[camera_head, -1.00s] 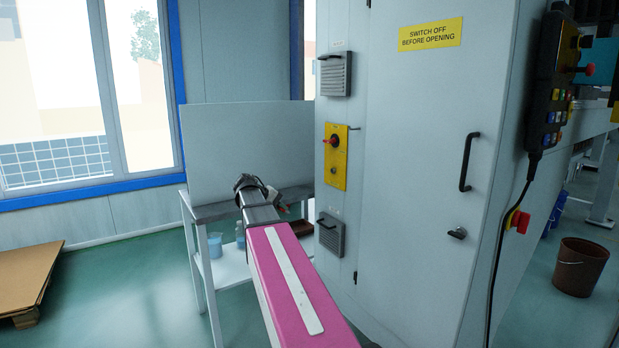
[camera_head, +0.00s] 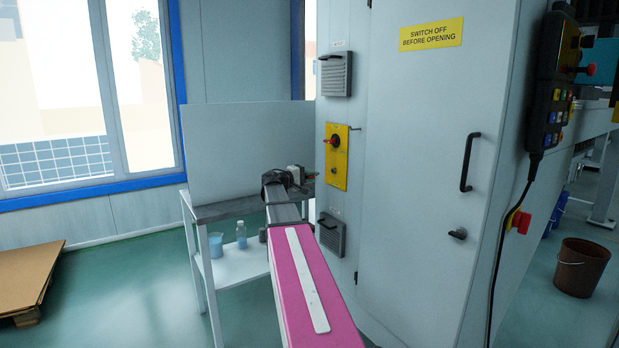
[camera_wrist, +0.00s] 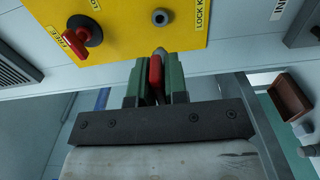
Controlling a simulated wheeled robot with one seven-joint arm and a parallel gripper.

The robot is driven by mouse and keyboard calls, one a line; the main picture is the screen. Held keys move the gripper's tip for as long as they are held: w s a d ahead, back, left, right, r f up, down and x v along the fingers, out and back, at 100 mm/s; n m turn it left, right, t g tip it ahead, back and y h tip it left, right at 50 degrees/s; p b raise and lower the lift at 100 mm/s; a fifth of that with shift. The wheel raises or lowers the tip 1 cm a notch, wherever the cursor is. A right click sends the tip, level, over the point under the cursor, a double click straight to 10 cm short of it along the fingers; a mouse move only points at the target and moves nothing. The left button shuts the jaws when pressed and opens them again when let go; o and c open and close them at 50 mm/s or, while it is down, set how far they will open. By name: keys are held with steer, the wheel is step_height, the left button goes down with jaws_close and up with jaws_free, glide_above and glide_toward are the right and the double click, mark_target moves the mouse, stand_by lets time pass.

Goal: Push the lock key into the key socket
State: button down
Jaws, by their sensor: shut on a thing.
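The lock key (camera_wrist: 156,72) has a red body and a grey tip. It is held between the green fingers of my gripper (camera_wrist: 156,80), which is shut on it. The tip points toward the yellow panel (camera_wrist: 120,25) and overlaps its lower edge in the wrist view. The round grey key socket (camera_wrist: 160,17) lies beyond the tip, apart from it in the picture. A label beginning "LOCK K" is beside it. In the head view my gripper (camera_head: 312,176) is just left of the yellow panel (camera_head: 337,175) on the cabinet; the key cannot be made out there.
A red rotary knob (camera_wrist: 82,32) with a "FREE" label shares the panel. Grey vents (camera_head: 335,74) and (camera_head: 331,236) sit above and below the panel. A small table (camera_head: 215,211) with bottles stands behind my arm. The cabinet door handle (camera_head: 468,162) is farther right.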

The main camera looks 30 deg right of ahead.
steer(key=shift+s, duration=0.1)
steer(key=shift+w+d, duration=0.15)
steer(key=shift+d, duration=1.3)
steer(key=shift+w+d, duration=0.1)
steer(key=shift+d, duration=1.3)
steer(key=shift+w+d, duration=0.1)
steer(key=shift+d, duration=1)
steer(key=c, duration=1.1)
jaws_free()
steer(key=shift+o, duration=0.2)
steer(key=a, duration=1)
steer(key=shift+s+a, duration=0.4)
steer(key=shift+s, duration=0.05)
